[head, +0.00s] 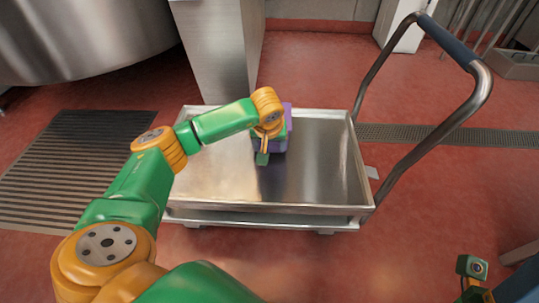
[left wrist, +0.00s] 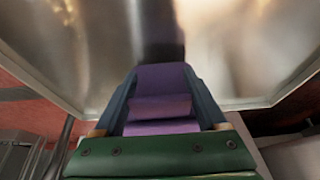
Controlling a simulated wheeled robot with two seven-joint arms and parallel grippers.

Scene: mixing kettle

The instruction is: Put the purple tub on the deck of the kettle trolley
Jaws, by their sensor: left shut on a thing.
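The purple tub (head: 287,117) shows in the head view over the middle of the kettle trolley's metal deck (head: 325,170), partly hidden by my left gripper (head: 263,150). In the left wrist view the tub (left wrist: 160,108) sits between the two fingers of my left gripper (left wrist: 163,95), which is shut on it. The shiny deck (left wrist: 230,60) lies beyond it. I cannot tell whether the tub touches the deck. A small part of my right arm, with its gripper (head: 472,268), shows at the lower right; its jaws are unclear.
The trolley's bent handle (head: 470,100) rises on the right. A large steel kettle (head: 85,35) and a metal column (head: 222,50) stand behind. A floor grate (head: 75,165) is at the left. The rest of the deck is clear.

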